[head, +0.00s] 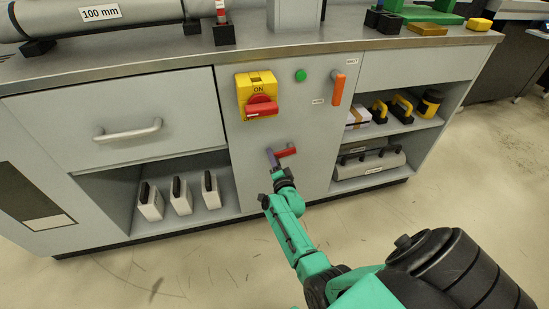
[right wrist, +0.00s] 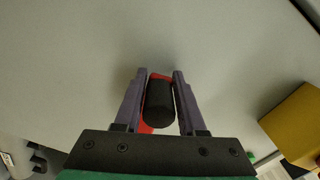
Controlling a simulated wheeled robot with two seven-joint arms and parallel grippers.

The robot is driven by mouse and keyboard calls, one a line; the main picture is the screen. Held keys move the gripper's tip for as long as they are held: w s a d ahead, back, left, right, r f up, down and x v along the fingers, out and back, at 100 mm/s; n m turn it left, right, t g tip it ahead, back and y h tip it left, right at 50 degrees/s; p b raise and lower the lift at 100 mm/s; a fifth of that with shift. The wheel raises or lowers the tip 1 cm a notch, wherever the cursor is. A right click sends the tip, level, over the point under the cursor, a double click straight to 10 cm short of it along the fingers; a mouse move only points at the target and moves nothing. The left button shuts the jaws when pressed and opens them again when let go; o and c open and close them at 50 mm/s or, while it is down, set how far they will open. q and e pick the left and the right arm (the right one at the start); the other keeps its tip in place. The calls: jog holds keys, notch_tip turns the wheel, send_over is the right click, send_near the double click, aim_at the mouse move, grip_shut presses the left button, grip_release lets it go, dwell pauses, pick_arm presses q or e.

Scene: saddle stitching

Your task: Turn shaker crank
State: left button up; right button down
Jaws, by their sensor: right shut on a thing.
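The shaker crank (head: 286,152) is a red arm on the grey front panel of the cabinet, below the yellow switch box. In the right wrist view its black cylindrical knob (right wrist: 159,103) sits between the two fingers, with part of the red arm behind it. My right gripper (head: 272,157) reaches up to the panel at the crank's left end. In the right wrist view the right gripper (right wrist: 159,92) has its fingers on both sides of the knob, shut on it. My left gripper is not in view.
A yellow box with a red ON switch (head: 260,106), a green button (head: 301,76) and an orange lever (head: 338,88) are on the panel above. Open shelves flank the panel, with white binder-like boxes (head: 181,196) at left. A drawer handle (head: 128,131) sticks out at left.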

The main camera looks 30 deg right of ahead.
jog(key=shift+w+r+m+p, duration=0.15)
jog(key=shift+r+m+p, duration=0.15)
jog(key=shift+r+m, duration=0.5)
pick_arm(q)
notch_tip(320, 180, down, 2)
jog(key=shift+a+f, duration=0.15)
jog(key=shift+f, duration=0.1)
pick_arm(e)
jog(key=shift+d+r, duration=0.1)
jog(key=shift+r, duration=0.05)
jog(key=c, duration=0.6)
grip_release()
jog(key=shift+r, duration=0.1)
jog(key=shift+f, duration=0.25)
jog(key=shift+s, duration=0.4)
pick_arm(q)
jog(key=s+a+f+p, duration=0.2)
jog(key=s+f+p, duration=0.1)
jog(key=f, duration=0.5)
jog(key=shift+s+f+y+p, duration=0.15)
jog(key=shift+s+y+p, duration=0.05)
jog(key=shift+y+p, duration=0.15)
pick_arm(e)
jog(key=v, duration=1.4)
